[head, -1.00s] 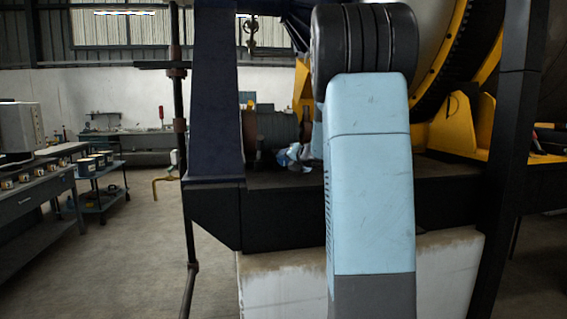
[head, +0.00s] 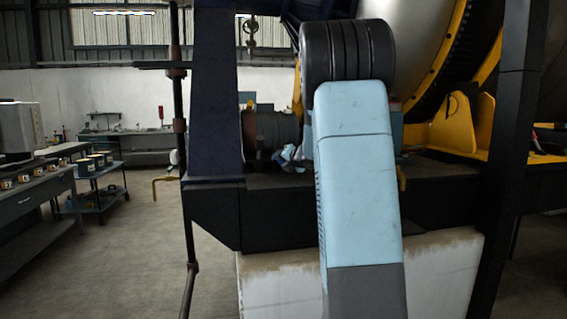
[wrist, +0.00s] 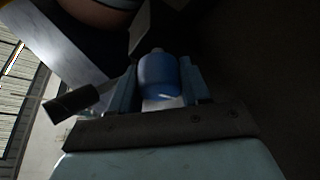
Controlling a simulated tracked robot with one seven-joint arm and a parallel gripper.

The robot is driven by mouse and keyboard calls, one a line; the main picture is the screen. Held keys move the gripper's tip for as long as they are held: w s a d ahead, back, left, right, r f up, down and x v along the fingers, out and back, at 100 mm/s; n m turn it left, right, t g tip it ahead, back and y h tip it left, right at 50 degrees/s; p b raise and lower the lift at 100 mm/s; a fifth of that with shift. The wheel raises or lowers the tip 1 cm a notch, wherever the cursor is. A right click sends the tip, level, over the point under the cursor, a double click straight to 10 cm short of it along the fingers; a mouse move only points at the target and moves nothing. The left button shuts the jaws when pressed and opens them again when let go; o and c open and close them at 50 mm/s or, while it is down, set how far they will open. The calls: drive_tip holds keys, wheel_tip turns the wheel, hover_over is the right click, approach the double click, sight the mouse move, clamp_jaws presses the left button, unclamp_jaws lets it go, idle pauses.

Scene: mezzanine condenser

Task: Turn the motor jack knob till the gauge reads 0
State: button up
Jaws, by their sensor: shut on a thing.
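In the wrist view, a blue rounded cylinder (wrist: 157,76), which looks like the motor jack knob, sits between the fingers of my gripper (wrist: 158,66). The two pale blue fingers are shut on its sides. Its far end is in shadow. A dark ribbed motor-like drum (head: 275,130) shows to the left of my arm on the black platform. No gauge face can be made out in either view.
A dark blue upright (head: 212,95) stands left of my arm, and a black post (head: 508,130) stands at right. A yellow bracket (head: 470,125) is behind. In the wrist view a dark block on a bar (wrist: 72,104) lies left of the fingers.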

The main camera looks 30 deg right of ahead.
drive_tip(key=shift+c, duration=0.8)
drive_tip(key=shift+s+d, duration=0.1)
drive_tip(key=shift+d, duration=0.15)
drive_tip(key=shift+a+f, duration=0.1)
drive_tip(key=shift+a+f, duration=0.1)
drive_tip(key=shift+a, duration=0.05)
drive_tip(key=shift+f+n, duration=0.1)
drive_tip(key=shift+n, duration=0.3)
drive_tip(key=shift+h, duration=0.3)
